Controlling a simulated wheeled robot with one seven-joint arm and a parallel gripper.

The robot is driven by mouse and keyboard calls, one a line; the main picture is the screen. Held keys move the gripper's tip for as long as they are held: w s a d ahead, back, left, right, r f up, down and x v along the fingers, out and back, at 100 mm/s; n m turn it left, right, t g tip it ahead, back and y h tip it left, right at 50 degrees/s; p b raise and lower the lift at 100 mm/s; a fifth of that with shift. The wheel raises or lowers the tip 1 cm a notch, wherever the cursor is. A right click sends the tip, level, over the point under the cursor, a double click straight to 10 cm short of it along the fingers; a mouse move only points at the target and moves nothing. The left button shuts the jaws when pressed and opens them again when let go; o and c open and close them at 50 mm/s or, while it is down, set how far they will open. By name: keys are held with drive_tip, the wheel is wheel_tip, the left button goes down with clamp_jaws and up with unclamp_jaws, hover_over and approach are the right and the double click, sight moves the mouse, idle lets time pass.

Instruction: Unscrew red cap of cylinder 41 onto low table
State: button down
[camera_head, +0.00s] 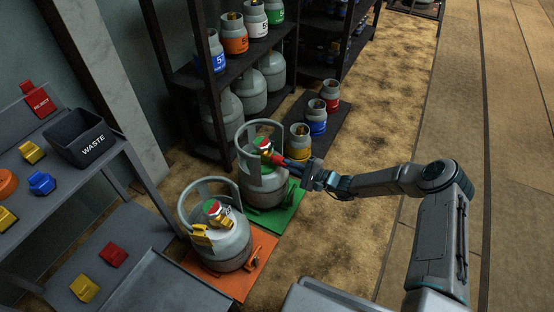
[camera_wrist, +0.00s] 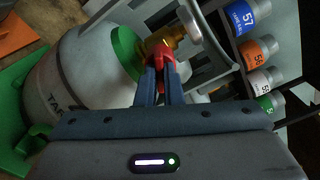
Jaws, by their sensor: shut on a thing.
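A grey gas cylinder (camera_head: 262,193) with a green collar and brass valve stands on a green mat (camera_head: 279,220); it also shows in the wrist view (camera_wrist: 75,85). My gripper (camera_head: 283,161) reaches it from the right and is shut on a red cap (camera_wrist: 160,54) at the side of the brass valve (camera_wrist: 183,35). Whether the cap is still threaded on cannot be told. A second grey cylinder (camera_head: 232,248) with brass fittings stands on an orange mat (camera_head: 262,255). No number 41 is readable. The low grey table (camera_head: 115,235) at left holds a red block-like piece (camera_head: 113,253) and a yellow one (camera_head: 84,289).
A bench with a black WASTE bin (camera_head: 80,138) and coloured pieces stands at left. A dark rack (camera_head: 190,75) holds several cylinders behind. Small cylinders (camera_head: 316,118) stand on a dark mat. The cylinder's guard ring surrounds the valve closely. Floor at right is clear.

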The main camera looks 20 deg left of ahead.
drive_tip(key=shift+d, duration=1)
drive_tip(key=shift+d+p, duration=0.1)
drive_tip(key=shift+p, duration=0.2)
drive_tip(key=shift+s+d+p, duration=0.15)
drive_tip(key=shift+d+p, duration=0.15)
drive_tip(key=shift+d, duration=1.2)
drive_tip(key=shift+s+d+p, duration=0.15)
drive_tip(key=shift+d+p, duration=0.1)
drive_tip(key=shift+d, duration=1.2)
